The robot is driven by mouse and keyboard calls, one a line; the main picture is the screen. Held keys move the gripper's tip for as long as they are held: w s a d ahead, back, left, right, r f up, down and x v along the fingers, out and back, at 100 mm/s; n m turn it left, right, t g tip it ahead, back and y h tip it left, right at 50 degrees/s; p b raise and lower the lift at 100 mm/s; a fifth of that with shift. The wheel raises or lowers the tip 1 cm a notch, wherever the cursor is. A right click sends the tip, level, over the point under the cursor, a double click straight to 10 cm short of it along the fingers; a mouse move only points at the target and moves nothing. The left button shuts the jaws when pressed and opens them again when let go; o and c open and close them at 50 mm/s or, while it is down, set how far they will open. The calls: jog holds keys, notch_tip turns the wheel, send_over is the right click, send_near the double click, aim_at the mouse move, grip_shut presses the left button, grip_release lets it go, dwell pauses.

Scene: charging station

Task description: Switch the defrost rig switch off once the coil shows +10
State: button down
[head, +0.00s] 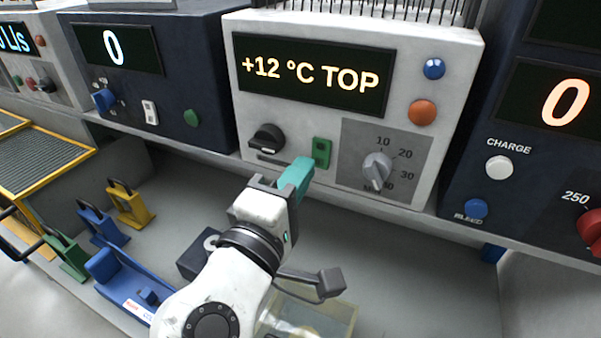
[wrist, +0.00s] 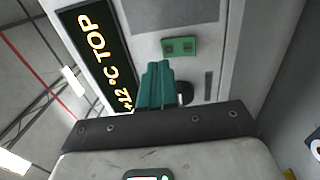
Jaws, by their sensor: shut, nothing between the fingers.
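The pale rig (head: 235,90) has a dark display (head: 315,75) reading "+12 °C TOP"; it also shows sideways in the wrist view (wrist: 97,55). A small green switch (head: 321,152) sits on the rig's lower front, also in the wrist view (wrist: 179,46); its position is too small to read. A black knob (head: 267,138) is left of it, partly behind my fingers in the wrist view (wrist: 186,92). My gripper (head: 300,168) has teal fingers, shut and empty. The fingertips appear just below and left of the green switch; contact cannot be told.
Right of the switch is a grey numbered dial (head: 377,170); a blue button (head: 434,68) and an orange button (head: 423,112) are above. Dark units flank the rig, the left one (head: 170,60) showing 0. Coloured padlock-like blocks (head: 130,203) stand below left.

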jog(key=b+v, duration=0.1)
jog(key=v, duration=0.7)
jog(key=shift+s+a+r+b, duration=0.15)
jog(key=shift+s+r+b, duration=0.15)
jog(key=shift+r, duration=0.35)
